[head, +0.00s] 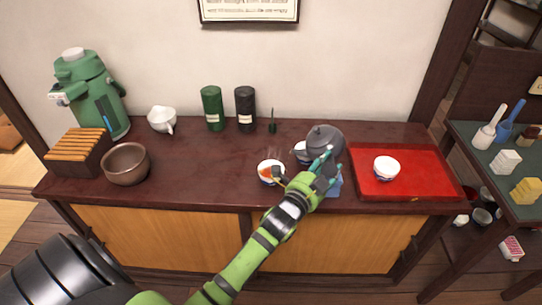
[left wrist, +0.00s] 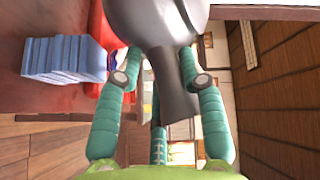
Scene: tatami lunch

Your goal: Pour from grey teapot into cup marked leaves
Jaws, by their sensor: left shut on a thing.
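The grey teapot (head: 325,140) is near the right middle of the counter, left of the red tray. My left gripper (head: 323,168) is shut on its handle, which shows between the teal fingers in the left wrist view (left wrist: 175,88). The teapot looks about upright; I cannot tell whether it touches the counter. A white cup with an orange-red patch (head: 270,178) stands left of the gripper. A white and blue cup (head: 386,170) stands on the tray. The leaf mark is too small to make out. My right gripper is out of view.
The red tray (head: 425,188) fills the counter's right end. A blue stack (left wrist: 62,58) lies close to the gripper. A green canister (head: 212,108), a black canister (head: 245,108) and a small white pot (head: 162,119) stand at the back. The counter's left middle is clear.

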